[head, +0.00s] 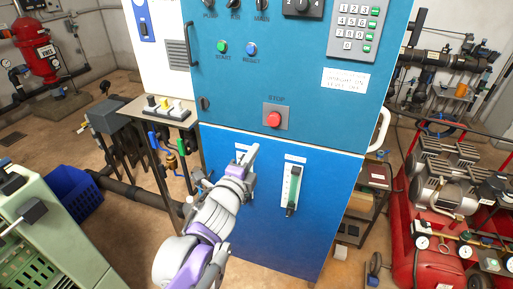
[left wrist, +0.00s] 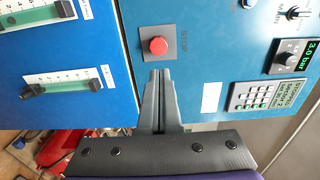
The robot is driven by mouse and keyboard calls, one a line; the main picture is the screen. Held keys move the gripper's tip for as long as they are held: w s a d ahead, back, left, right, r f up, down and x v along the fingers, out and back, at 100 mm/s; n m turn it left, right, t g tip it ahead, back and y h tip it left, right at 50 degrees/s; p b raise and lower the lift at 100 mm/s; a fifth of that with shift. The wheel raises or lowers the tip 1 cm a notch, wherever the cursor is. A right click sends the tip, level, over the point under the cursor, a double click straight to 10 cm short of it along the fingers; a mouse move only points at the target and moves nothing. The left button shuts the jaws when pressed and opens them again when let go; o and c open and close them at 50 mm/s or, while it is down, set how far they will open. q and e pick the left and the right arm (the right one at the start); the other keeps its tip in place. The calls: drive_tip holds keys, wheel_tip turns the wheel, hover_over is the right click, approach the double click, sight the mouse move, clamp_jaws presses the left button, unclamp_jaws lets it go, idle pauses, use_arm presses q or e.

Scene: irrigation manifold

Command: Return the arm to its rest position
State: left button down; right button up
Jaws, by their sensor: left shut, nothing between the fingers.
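My left gripper (head: 250,158) is in front of the blue control cabinet (head: 225,200), below and left of the red STOP button (head: 274,119) in the head view. Its fingers are shut and empty. In the left wrist view the closed fingertips (left wrist: 160,75) show just beneath the STOP button (left wrist: 158,46) in the picture; whether they touch the panel I cannot tell. The arm behind it comes up from the bottom of the head view. My right gripper is in neither view.
The cabinet carries a green START button (head: 222,47), a blue RESET button (head: 252,49), a keypad (head: 357,30) and a sliding gauge (head: 291,188). A small side table (head: 140,107) stands left, a blue crate (head: 72,195) lower left, and a red compressor (head: 425,235) right.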

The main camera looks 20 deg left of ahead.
use_arm(q)
drive_tip(key=shift+w, duration=0.2)
drive_tip(key=shift+s, duration=0.1)
drive_tip(key=s+f+n+g+y, duration=0.1)
drive_tip(key=s+f+n+g, duration=1.1)
drive_tip(key=s+f+n, duration=0.6)
drive_tip(key=s+f, duration=0.4)
drive_tip(key=s, duration=0.1)
drive_tip(key=shift+s+d+f+n, duration=0.15)
drive_tip(key=shift+s+f+n, duration=0.15)
drive_tip(key=shift+s, duration=0.1)
